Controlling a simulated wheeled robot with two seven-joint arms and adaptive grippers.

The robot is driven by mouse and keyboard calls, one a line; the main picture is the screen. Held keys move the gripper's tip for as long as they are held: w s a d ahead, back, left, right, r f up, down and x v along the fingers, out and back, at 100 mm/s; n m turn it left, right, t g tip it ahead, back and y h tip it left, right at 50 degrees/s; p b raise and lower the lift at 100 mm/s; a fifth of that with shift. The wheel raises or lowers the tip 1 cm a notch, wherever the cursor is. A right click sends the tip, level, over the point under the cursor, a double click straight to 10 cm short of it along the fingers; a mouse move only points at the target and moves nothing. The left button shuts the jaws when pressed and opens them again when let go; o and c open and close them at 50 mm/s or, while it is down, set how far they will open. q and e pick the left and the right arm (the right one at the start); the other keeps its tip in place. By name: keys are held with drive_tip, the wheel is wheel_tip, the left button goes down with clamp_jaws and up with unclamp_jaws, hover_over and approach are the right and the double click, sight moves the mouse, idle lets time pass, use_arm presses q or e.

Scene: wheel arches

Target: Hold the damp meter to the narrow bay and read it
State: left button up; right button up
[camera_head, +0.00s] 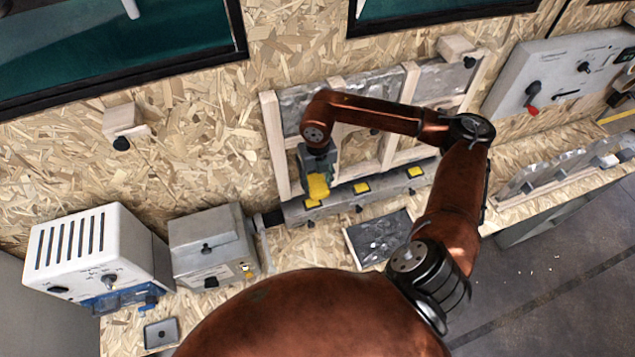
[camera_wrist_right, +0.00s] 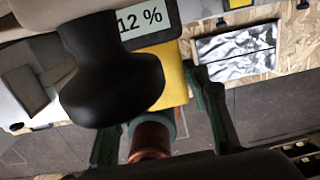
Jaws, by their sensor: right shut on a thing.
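The damp meter is a yellow block (camera_head: 318,186) hanging below my right gripper (camera_head: 318,165) in the head view. In the right wrist view its yellow body (camera_wrist_right: 175,82) sits between the green fingers of my right gripper (camera_wrist_right: 162,115), which is shut on it. Its display (camera_wrist_right: 146,20) reads 12 %. The wooden stud frame (camera_head: 273,145) on the wall has several bays with grey sheet in them. The meter is in front of the left bay, near its lower end; contact cannot be told. My arm hides part of the frame. My left gripper is out of view.
A grey rail (camera_head: 375,188) with yellow blocks runs below the frame. A dark tray (camera_head: 379,238) lies on the bench. A white vented box (camera_head: 95,250) and a grey box (camera_head: 212,245) stand at left. A dark knob covers part of the wrist view.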

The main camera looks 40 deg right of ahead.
drive_tip(key=shift+w, duration=0.1)
drive_tip(key=s+a+b, duration=0.1)
drive_tip(key=s+a, duration=0.2)
drive_tip(key=s, duration=0.6)
drive_tip(key=shift+s+b, duration=0.25)
drive_tip(key=shift+b, duration=0.15)
idle(0.9)
